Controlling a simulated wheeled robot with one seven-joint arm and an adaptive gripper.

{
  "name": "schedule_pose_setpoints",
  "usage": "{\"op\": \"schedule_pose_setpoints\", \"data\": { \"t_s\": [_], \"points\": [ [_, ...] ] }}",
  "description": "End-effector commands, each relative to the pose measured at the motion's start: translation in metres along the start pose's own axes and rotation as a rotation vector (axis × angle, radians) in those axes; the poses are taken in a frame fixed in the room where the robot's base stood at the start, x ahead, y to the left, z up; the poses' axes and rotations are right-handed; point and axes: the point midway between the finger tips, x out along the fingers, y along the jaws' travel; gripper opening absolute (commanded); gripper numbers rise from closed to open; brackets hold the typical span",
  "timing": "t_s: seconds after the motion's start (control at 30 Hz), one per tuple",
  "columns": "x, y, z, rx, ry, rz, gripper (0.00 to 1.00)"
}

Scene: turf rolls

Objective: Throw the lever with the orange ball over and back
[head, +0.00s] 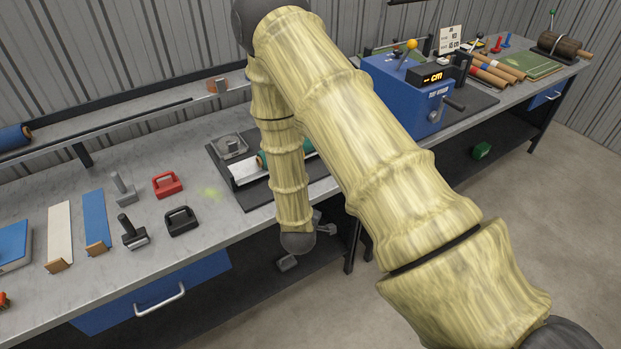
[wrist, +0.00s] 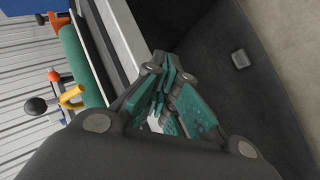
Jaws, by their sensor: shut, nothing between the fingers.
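In the wrist view my gripper (wrist: 167,72) is shut and empty, its teal finger pads close together. A small orange ball (wrist: 53,76) shows at the left of that view, apart from the fingers, near a black ball (wrist: 36,106) and a yellow curved handle (wrist: 72,97). Most of the orange ball's lever is hard to make out. In the head view, a lever with a yellow-orange ball (head: 411,44) stands up from the blue machine (head: 405,88). I cannot tell whether the two balls are the same. My arm hides part of the bench in the head view.
A green roll (wrist: 80,62) lies left of the fingers in the wrist view. The grey workbench (head: 55,192) carries red (head: 167,184) and black (head: 181,221) handled blocks and strips. A small grey block (wrist: 240,59) lies on the dark lower surface. Floor is open at right.

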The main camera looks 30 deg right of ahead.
Motion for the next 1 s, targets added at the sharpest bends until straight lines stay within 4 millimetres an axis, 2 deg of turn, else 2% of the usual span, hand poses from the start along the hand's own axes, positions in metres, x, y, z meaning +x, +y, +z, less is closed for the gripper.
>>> {"op": "schedule_pose_setpoints", "data": {
  "t_s": [0.03,0.2,0.3,0.4,0.5,0.6,0.7,0.83,1.0],
  "points": [
    [-0.001,-0.035,0.022,0.036,-0.011,-0.075,0.0],
    [-0.03,-0.127,0.086,0.201,-0.084,-0.326,0.0],
    [-0.055,-0.176,0.125,0.294,-0.165,-0.464,0.0],
    [-0.086,-0.217,0.162,0.381,-0.268,-0.584,0.0],
    [-0.116,-0.246,0.194,0.451,-0.373,-0.675,0.0],
    [-0.141,-0.266,0.217,0.5,-0.46,-0.736,0.0],
    [-0.158,-0.276,0.231,0.531,-0.521,-0.771,0.0],
    [-0.168,-0.281,0.238,0.549,-0.554,-0.788,0.0],
    [-0.169,-0.281,0.239,0.552,-0.558,-0.789,0.0]
  ]
}}
